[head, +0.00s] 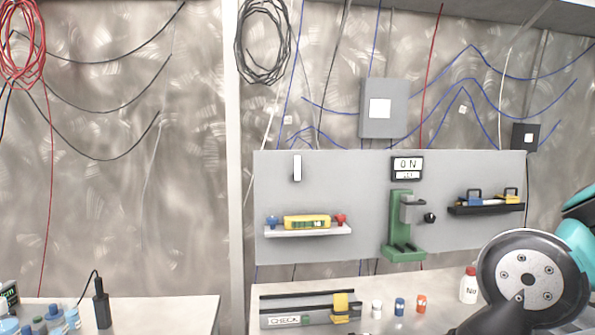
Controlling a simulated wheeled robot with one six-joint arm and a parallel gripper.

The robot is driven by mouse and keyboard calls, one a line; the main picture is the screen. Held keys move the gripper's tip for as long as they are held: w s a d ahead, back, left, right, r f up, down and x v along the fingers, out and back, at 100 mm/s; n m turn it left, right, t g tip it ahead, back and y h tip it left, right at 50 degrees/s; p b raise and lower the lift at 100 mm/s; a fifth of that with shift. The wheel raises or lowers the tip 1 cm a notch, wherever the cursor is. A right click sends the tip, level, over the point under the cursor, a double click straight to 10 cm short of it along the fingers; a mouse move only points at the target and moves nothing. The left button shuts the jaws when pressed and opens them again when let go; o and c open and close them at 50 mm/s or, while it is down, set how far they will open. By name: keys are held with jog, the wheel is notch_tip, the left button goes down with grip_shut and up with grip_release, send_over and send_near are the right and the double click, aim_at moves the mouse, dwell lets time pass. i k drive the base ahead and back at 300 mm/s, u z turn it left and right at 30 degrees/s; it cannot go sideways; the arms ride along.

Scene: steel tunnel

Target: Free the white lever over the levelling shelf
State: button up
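The white lever (297,167) is a narrow upright bar on a dark backing, on the upper left of the grey panel (350,175). Below it is the white levelling shelf (308,231). A yellow spirit level (307,222) lies on the shelf, between a blue knob (272,222) at the left and a red knob (340,219) at the right. What holds the lever is too small to tell. My arm shows at the lower right, well away from the lever. My gripper's fingers are not in view.
A green stand (402,230) is right of the shelf, under an ON sign (407,167). A dark rack (486,207) hangs further right. The bench below holds a rail with a yellow block (341,304), small capped bottles (399,306) and a white bottle (468,286). Space before the lever looks clear.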

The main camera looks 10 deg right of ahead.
aim_at(296, 176)
jog(key=u, duration=0.65)
jog(key=i, duration=1.15)
jog(key=z, duration=0.65)
